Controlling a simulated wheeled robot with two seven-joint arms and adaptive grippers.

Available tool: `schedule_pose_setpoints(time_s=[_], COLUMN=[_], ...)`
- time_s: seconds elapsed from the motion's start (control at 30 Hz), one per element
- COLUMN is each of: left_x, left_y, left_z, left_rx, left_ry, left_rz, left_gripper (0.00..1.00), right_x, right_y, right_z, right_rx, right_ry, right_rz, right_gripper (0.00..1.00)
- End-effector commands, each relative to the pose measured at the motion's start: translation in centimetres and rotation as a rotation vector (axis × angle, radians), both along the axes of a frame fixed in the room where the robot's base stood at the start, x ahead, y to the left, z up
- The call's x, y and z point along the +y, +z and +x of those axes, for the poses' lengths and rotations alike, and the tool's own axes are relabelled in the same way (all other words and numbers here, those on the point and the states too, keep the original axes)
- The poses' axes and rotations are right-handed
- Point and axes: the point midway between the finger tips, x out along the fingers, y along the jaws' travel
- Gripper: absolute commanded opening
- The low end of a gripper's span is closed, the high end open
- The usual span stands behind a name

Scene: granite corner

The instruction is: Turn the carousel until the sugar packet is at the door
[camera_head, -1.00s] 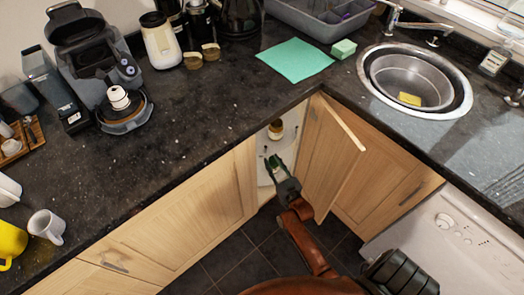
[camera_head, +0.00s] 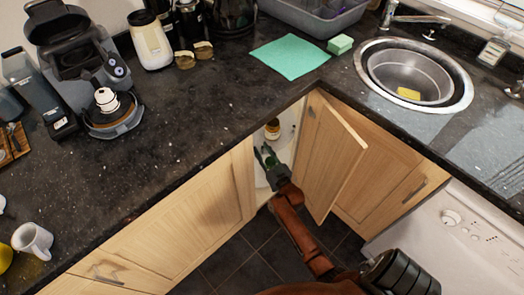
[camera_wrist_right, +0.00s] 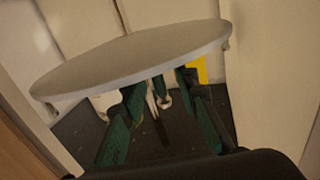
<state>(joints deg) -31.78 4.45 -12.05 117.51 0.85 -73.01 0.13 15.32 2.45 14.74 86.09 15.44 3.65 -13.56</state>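The carousel shows inside the open corner cupboard; its pale round shelf (camera_wrist_right: 140,66) fills the upper middle of the right wrist view. A jar with brown and yellow tones (camera_head: 272,129) stands in the cupboard opening. My right gripper (camera_head: 266,157) reaches into the opening beside it. In the right wrist view its green-lined fingers (camera_wrist_right: 160,115) are apart, with nothing clearly held between them. A yellow item (camera_wrist_right: 201,69) shows partly behind one finger. Small white items sit near the fingertips. I cannot tell which item is the sugar packet. My left gripper is out of view.
The wooden cupboard door (camera_head: 340,150) stands open just right of my right arm. The dark granite worktop (camera_head: 180,130) overhangs the opening. Cupboard front panels (camera_head: 190,210) stand to the left, and a white appliance (camera_head: 460,245) stands at the lower right.

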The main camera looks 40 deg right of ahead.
Motion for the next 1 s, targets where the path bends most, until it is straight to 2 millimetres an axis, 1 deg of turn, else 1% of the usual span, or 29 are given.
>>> schedule_pose_setpoints(time_s=[0.03, 0.07, 0.4, 1.0], left_x=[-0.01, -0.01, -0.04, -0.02], left_y=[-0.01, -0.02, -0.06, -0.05], left_z=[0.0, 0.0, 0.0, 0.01], left_rx=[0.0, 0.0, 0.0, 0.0], left_ry=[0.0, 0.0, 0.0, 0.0], left_rz=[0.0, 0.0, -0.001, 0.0], left_gripper=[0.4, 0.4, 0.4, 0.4], right_x=[-0.01, -0.01, -0.01, -0.02], right_y=[0.0, 0.0, -0.01, -0.04], right_z=[-0.01, -0.01, -0.02, -0.05], right_rx=[0.0, 0.0, 0.0, 0.0], right_ry=[0.0, 0.0, 0.0, 0.0], right_rz=[0.0, 0.0, 0.0, 0.0], right_gripper=[0.26, 0.24, 0.01, 0.0])
